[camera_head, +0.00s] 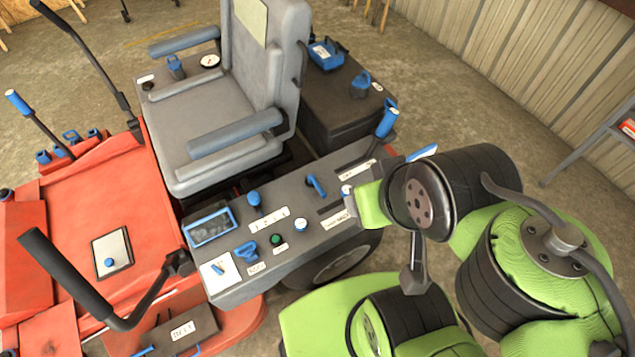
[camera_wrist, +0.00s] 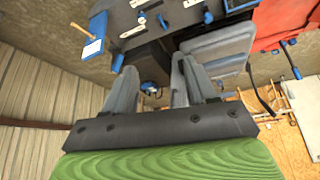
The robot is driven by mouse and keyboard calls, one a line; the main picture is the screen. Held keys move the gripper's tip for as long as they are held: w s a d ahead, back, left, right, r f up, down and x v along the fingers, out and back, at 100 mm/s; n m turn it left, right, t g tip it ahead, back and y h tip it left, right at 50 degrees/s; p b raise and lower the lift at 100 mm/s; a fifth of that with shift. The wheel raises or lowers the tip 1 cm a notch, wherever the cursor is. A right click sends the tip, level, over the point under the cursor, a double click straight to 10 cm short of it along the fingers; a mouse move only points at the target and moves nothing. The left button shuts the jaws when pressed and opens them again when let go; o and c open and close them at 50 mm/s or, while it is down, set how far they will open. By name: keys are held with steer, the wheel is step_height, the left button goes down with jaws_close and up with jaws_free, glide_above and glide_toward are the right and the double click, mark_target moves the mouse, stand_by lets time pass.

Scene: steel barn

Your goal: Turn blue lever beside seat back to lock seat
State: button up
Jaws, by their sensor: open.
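The grey seat back (camera_head: 270,65) stands upright behind the seat cushion (camera_head: 205,120). On the dark box beside it are a blue handle (camera_head: 325,52) and a second blue handle (camera_head: 360,85). I cannot tell which one is the lever for the seat. In the wrist view, my gripper (camera_wrist: 152,80) is open, with two grey fingers apart and nothing between them. A small blue part (camera_wrist: 150,88) shows beyond the fingers, at a distance. The seat (camera_wrist: 218,50) is right of the fingers. In the head view my fingers are not clearly seen; my green wrist is above the console's right end.
The side console (camera_head: 270,240) carries several blue knobs and switches. A tall blue-gripped lever (camera_head: 386,122) rises at its far end. The armrest (camera_head: 235,132) lies between console and seat back. The red mower body (camera_head: 90,215) is left. A corrugated wall (camera_head: 530,50) stands at right.

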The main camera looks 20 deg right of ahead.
steer(key=shift+w, duration=0.4)
steer(key=shift+c, duration=1.2)
steer(key=shift+n+g, duration=0.9)
steer(key=w+f, duration=0.1)
steer(key=w, duration=0.2)
steer(key=w+f+b, duration=0.1)
steer(key=w, duration=0.3)
steer(key=w+d+f+b, duration=0.1)
steer(key=w, duration=0.2)
steer(key=shift+w+f, duration=0.15)
steer(key=shift+f, duration=0.2)
jaws_close()
steer(key=w+d+f+y+b, duration=0.1)
steer(key=w+d+f, duration=0.3)
steer(key=f, duration=0.6)
steer(key=w+d+f+n+y+b, duration=0.1)
steer(key=w+d+f+y+b, duration=0.1)
steer(key=w+f, duration=0.5)
steer(key=w+d+f+n+g+y+b, duration=0.1)
steer(key=w+d+f, duration=0.4)
steer(key=f, duration=0.7)
steer(key=shift+w+d+f+y+b, duration=0.4)
steer(key=shift+y+b, duration=0.2)
steer(key=shift+y, duration=0.5)
